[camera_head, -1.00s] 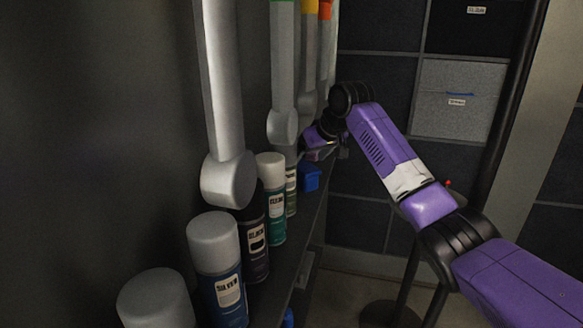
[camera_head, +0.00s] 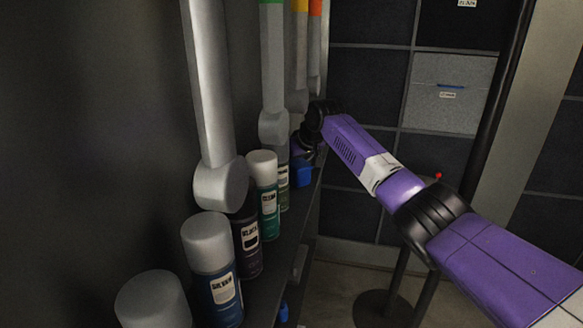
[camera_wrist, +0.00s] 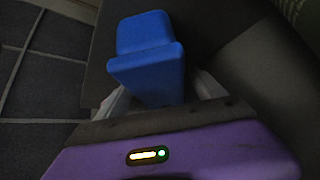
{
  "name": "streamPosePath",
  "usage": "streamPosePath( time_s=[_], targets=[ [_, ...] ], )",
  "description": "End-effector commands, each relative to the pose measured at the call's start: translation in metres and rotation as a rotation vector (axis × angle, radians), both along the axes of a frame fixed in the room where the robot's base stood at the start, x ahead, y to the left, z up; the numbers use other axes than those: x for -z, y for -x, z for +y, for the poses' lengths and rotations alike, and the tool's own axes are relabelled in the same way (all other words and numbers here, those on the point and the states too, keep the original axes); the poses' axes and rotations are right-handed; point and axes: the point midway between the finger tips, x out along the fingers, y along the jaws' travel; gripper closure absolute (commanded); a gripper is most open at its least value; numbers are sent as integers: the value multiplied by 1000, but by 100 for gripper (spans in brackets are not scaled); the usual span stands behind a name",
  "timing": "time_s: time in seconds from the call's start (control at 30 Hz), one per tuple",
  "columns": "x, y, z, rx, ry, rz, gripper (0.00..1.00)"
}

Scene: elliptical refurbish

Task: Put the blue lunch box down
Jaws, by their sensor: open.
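The blue lunch box (camera_head: 303,174) sits on the dark shelf (camera_head: 275,275), at its far end past the spray cans. In the wrist view the box (camera_wrist: 146,62) fills the space in front of my gripper (camera_wrist: 160,92). My gripper is open, with one pale finger on each side of the box's near part. I cannot tell whether either finger touches it. In the head view my gripper (camera_head: 303,150) is small, dark and partly hidden behind my wrist, just above the box.
Several spray cans, including a blue one (camera_head: 212,270) and a green one (camera_head: 265,195), line the shelf. Grey hanging handles (camera_head: 218,120) come down above them. A dark stand pole (camera_head: 490,110) rises at right. Grey drawers (camera_head: 450,90) stand behind. Another blue item (camera_head: 283,312) shows lower down.

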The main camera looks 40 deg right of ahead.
Motion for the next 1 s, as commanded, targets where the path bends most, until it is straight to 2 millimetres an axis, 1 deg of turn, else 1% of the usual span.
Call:
streamPosePath(
  time_s=[0.07, 0.1, 0.17, 0.3, 0.47, 0.83, 1.0],
  targets=[
    [0, 0, 0, 0, 0, 0, 21],
    [0, 0, 0, 0, 0, 0, 29],
    [0, 0, 0, 0, 0, 0, 41],
    [0, 0, 0, 0, 0, 0, 68],
    [0, 0, 0, 0, 0, 0, 99],
    [-4, 0, 0, 0, 0, -3, 100],
    [-15, -1, 0, -1, 0, -5, 100]
  ],
)
